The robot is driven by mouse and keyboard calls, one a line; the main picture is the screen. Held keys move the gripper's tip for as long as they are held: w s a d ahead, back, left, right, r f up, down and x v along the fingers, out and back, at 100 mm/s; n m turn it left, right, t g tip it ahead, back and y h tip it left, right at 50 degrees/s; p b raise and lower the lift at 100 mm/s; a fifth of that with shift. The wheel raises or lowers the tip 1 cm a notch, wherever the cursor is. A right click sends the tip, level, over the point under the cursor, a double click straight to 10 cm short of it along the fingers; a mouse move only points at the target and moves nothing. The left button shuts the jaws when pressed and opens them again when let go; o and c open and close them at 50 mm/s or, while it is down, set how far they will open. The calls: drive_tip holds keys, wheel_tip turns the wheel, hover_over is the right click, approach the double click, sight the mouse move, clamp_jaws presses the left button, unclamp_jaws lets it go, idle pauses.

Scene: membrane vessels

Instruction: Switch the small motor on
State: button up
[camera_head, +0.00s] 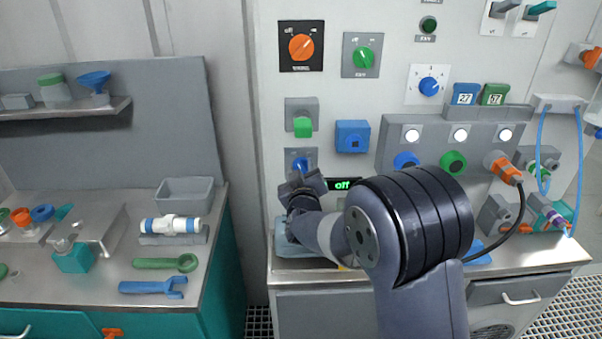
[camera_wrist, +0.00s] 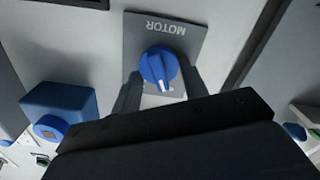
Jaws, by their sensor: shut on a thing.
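The motor switch is a blue knob (camera_wrist: 158,68) on a grey plate (camera_wrist: 178,32) lettered MOTOR, which reads upside down in the wrist view. A white mark on the knob points toward the bottom of that view. In the head view the knob (camera_head: 300,165) sits low on the wall panel's left side, just above my gripper (camera_head: 302,184). My gripper (camera_wrist: 160,88) is shut on the knob, with a finger on either side. A small display (camera_head: 342,185) with green letters reads "off", right of my gripper. My arm hides part of the panel below and to the right.
A blue block (camera_head: 352,136) juts out right of the motor switch, and a green square button (camera_head: 303,127) sits above it. An orange knob (camera_head: 301,47) and a green knob (camera_head: 364,57) are higher up. Left, a bench (camera_head: 215,200) holds wrenches and a grey bin (camera_head: 185,191).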

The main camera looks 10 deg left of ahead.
drive_tip(key=m+b, duration=0.3)
drive_tip(key=b, duration=0.1)
drive_tip(key=m+b, duration=0.2)
drive_tip(key=shift+d+f+m+b, duration=0.1)
drive_tip(key=shift+f+m+b, duration=0.15)
drive_tip(key=shift+m+b, duration=0.1)
drive_tip(key=m+b, duration=0.4)
drive_tip(key=m, duration=0.1)
drive_tip(key=shift+d+r+m, duration=0.1)
drive_tip(key=shift+r+m, duration=0.1)
drive_tip(key=shift+m, duration=0.05)
drive_tip(key=o, duration=0.9)
drive_tip(key=shift+o, duration=0.2)
drive_tip(key=v, duration=1)
drive_tip(key=shift+s+b, duration=0.35)
drive_tip(key=shift+b, duration=0.1)
drive_tip(key=shift+w, duration=0.1)
